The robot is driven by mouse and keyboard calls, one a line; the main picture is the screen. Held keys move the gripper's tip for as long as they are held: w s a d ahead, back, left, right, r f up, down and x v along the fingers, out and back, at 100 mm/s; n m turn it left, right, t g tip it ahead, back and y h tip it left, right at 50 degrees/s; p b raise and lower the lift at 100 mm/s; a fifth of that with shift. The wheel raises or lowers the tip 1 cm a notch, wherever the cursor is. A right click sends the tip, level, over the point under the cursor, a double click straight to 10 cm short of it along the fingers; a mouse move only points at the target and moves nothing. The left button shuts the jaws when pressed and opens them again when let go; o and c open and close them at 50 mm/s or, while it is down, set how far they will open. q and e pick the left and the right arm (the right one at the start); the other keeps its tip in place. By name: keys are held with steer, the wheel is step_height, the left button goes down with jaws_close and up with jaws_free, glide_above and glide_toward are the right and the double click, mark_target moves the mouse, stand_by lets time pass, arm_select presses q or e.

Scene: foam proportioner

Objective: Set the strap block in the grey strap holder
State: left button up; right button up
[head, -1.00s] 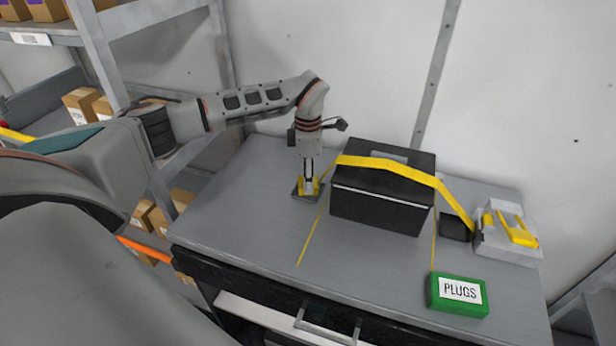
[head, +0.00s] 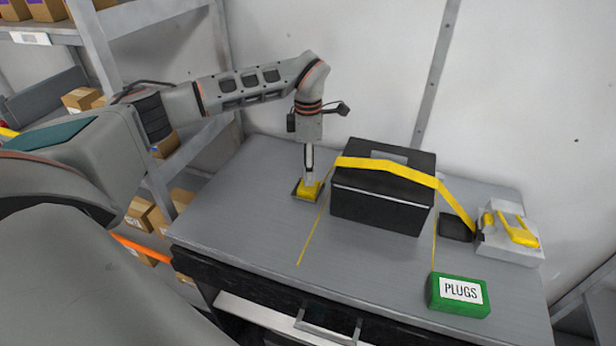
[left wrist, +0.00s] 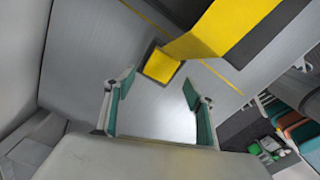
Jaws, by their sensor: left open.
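The yellow strap block (head: 309,190) sits in the dark grey strap holder (head: 297,188) on the bench, left of the black box. In the left wrist view the block (left wrist: 161,65) shows as a yellow square with a dark rim of the holder around it. My left gripper (head: 308,180) is open, pointing down just above the block. In the left wrist view its two green-padded fingers (left wrist: 160,100) stand apart with nothing between them. Whether the block is fully seated is too small to tell. My right gripper is not in view.
A black box (head: 380,205) stands close to the right, with a yellow strap (head: 395,168) over it. A white and yellow ratchet unit (head: 512,235) is at the far right. A green PLUGS box (head: 458,294) lies at the front right. The bench's left side is clear.

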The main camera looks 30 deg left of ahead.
arm_select(q)
step_height(320, 180, up, 8)
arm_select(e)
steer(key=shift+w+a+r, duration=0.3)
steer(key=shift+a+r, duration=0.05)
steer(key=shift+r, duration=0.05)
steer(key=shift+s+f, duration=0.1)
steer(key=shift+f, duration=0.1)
